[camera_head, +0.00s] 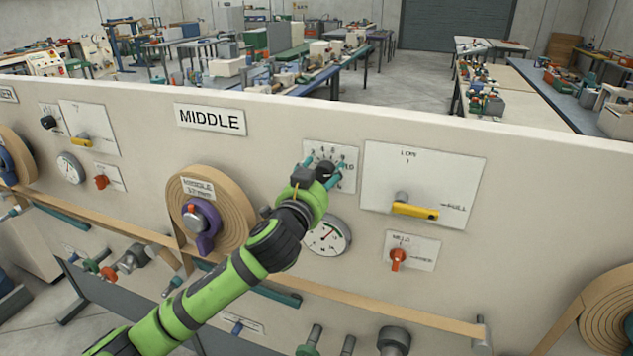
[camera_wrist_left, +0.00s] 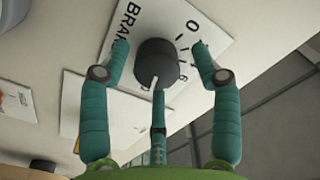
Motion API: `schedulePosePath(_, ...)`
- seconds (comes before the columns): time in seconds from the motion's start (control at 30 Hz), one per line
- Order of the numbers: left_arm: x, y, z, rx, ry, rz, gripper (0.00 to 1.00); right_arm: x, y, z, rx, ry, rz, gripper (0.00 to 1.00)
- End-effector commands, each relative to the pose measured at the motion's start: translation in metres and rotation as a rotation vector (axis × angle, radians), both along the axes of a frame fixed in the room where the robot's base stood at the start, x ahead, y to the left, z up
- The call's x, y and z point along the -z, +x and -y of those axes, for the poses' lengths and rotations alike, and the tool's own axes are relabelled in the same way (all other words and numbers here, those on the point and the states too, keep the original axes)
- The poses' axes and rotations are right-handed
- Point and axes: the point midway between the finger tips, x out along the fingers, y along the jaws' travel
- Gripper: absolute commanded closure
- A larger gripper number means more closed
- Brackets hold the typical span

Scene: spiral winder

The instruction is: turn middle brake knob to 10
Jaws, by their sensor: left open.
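The middle brake knob is a dark round knob (camera_wrist_left: 155,62) on a white dial plate (camera_wrist_left: 215,22) lettered "BRAK…", with a 0 and tick marks. Its white pointer line faces down in the wrist view. In the head view the knob (camera_head: 324,170) is partly hidden by my gripper, on the numbered plate (camera_head: 312,148) right of the MIDDLE sign. My left gripper (camera_head: 325,172) is open, its teal fingers (camera_wrist_left: 160,48) on either side of the knob, with gaps visible in the wrist view. I cannot tell whether any finger touches it. My right gripper is not in view.
A round gauge (camera_head: 327,237) sits just below the dial. To the right are a yellow lever (camera_head: 415,211) and a red knob (camera_head: 398,257). A brown reel (camera_head: 233,222) with a purple handle is on the left. Tape runs across the panel below.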

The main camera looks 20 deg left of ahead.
Motion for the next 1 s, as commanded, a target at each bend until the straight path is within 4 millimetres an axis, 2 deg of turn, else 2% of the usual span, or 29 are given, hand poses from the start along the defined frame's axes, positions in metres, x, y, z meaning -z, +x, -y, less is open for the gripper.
schedulePosePath(0.17,0.001,-0.022,0.0,0.002,0.001,-0.001,0.37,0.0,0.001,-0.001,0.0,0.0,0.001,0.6)
schedulePosePath(0.4,0.001,-0.071,-0.001,0.003,0.0,0.002,0.37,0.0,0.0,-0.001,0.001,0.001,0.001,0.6)
schedulePosePath(0.6,0.0,-0.103,-0.003,0.002,0.002,0.003,0.37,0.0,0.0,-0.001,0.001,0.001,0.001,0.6)
schedulePosePath(0.8,-0.001,-0.117,-0.003,0.0,0.001,0.004,0.37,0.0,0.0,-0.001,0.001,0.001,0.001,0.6)
schedulePosePath(1.0,-0.001,-0.117,-0.003,0.0,0.002,0.005,0.37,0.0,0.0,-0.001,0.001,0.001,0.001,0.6)
